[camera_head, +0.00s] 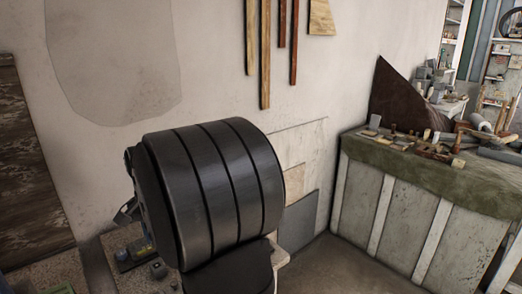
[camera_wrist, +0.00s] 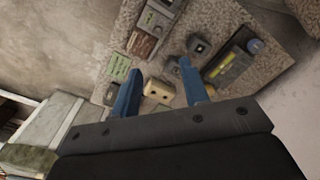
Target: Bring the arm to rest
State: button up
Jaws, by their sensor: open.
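My gripper (camera_wrist: 161,68) shows in the wrist view as two blue fingers spread apart, with open space between them. It points at a speckled tabletop (camera_wrist: 214,12) that holds several small items. A cream block (camera_wrist: 158,91) with two dark holes shows between the fingers in the picture; the fingers do not appear shut on it. In the head view my dark arm link fills the middle and hides much of the table. I cannot make out the gripper clearly there. No plaster sphere is clearly visible in either view.
In the head view a green-topped cabinet (camera_head: 390,205) with tools stands right. Wooden strips (camera_head: 265,55) hang on the wall; the floor between is bare.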

notch_tip(320, 180, down, 17)
jog(key=shift+r, duration=0.1)
dwell(0.3)
notch_tip(320, 180, up, 18)
jog(key=f, duration=1.8)
jog(key=shift+w+d+f, duration=0.1)
jog(key=shift+w+d, duration=0.15)
jog(key=shift+d, duration=0.05)
jog(key=shift+w+d, duration=0.65)
notch_tip(320, 180, up, 2)
jog(key=shift+w, duration=0.15)
notch_tip(320, 180, up, 15)
jog(key=w+a+f+n, duration=0.1)
jog(key=a+f+n, duration=0.7)
jog(key=f, duration=0.4)
jog(key=shift+a+f, duration=0.4)
jog(key=shift+a, duration=0.45)
